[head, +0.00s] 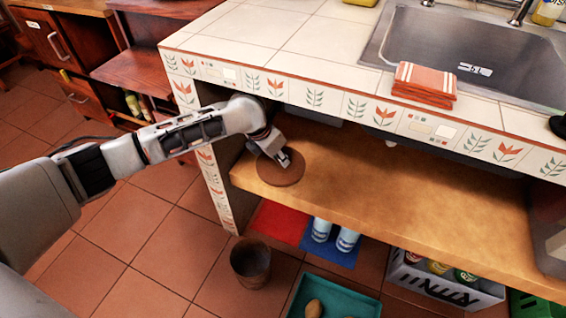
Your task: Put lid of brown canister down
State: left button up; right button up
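The lid of the brown canister (280,176) is a flat brown disc at the left end of the wooden shelf under the counter. It lies flat on the shelf or just above it; I cannot tell which. My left gripper (284,159) reaches in from the left under the counter edge, with its fingertips at the top middle of the lid. The fingertips are too small to tell whether they grip it. The brown canister (250,262) stands open-topped on the tiled floor, below the shelf. My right gripper is not in view.
The wooden shelf (400,195) is clear right of the lid. The tiled counter (290,45) overhangs it, with a striped towel (425,82) and a sink (475,55). Below are blue-and-white cans (346,240), a teal tray (345,300) and a grey crate (440,285) with bottles.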

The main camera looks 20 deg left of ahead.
pick_arm(q)
jog(key=shift+w+d, duration=0.2)
jog(key=shift+w, duration=0.1)
notch_tip(320, 180, down, 3)
jog(key=shift+s+r+b, duration=0.1)
jog(key=shift+b, duration=0.6)
jog(key=shift+f, duration=0.55)
jog(key=shift+c, duration=0.3)
jog(key=shift+w+r, duration=0.2)
jog(key=shift+r, duration=0.1)
jog(key=shift+f, duration=0.15)
jog(key=shift+c, duration=0.2)
jog(key=o, duration=1)
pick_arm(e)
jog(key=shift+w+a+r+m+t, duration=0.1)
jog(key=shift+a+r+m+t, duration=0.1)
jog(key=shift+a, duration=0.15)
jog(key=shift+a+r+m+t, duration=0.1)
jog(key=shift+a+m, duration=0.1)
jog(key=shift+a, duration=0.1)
